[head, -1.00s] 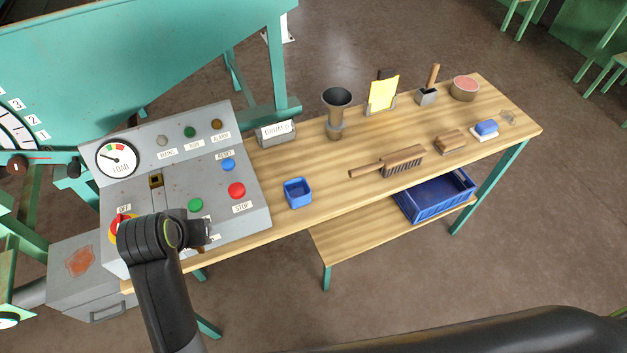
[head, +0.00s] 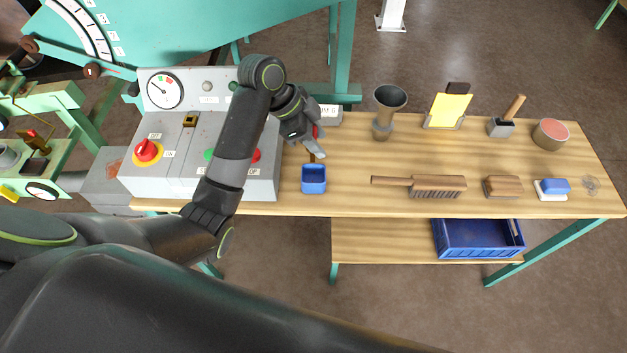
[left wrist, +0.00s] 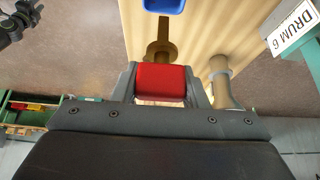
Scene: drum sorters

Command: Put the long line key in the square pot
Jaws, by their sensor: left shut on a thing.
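My left gripper (head: 314,142) is shut on a key with a red head and a brass shaft. The red head (left wrist: 160,82) sits between the two fingers in the left wrist view, with the shaft pointing away from the hand. In the head view the brass shaft (head: 312,157) shows just behind the square blue pot (head: 313,187). The pot stands on the bench beside the control panel. Part of it also shows at the top of the left wrist view (left wrist: 164,5), just beyond the shaft's end. The key appears outside the pot. My right gripper is out of view.
The grey control panel (head: 150,182) is left of the pot, partly hidden by my left arm. A dark funnel-topped stand (head: 388,103), a brush (head: 437,186) and a yellow card (head: 447,108) are to the right. Bare bench lies between pot and brush.

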